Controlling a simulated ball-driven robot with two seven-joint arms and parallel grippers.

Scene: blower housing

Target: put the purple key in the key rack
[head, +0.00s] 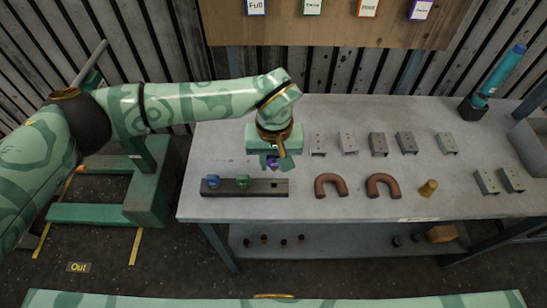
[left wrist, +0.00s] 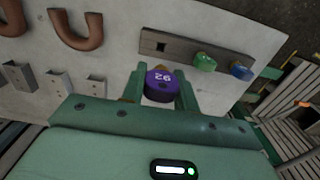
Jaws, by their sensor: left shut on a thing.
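My left gripper (head: 270,160) is shut on the purple key (left wrist: 160,84), whose round head is marked 26 and reads upside down in the left wrist view. The key's purple also shows small under the gripper in the head view (head: 272,163). Its lower end is hidden. The key rack (head: 258,194) is a dark bar on the bench, just in front of the gripper. A blue key (head: 212,181) and a green key (head: 242,181) stand in it. A square hole (left wrist: 163,46) at its other end is empty. The purple key is apart from the rack. My right gripper is out of view.
Two brown U-shaped pipes (head: 330,185) and a brass piece (head: 428,188) lie right of the rack. Several grey brackets (head: 378,144) stand behind them. A blue tool in a holder (head: 473,108) stands at the back right. The bench's front edge (head: 330,218) is close to the rack.

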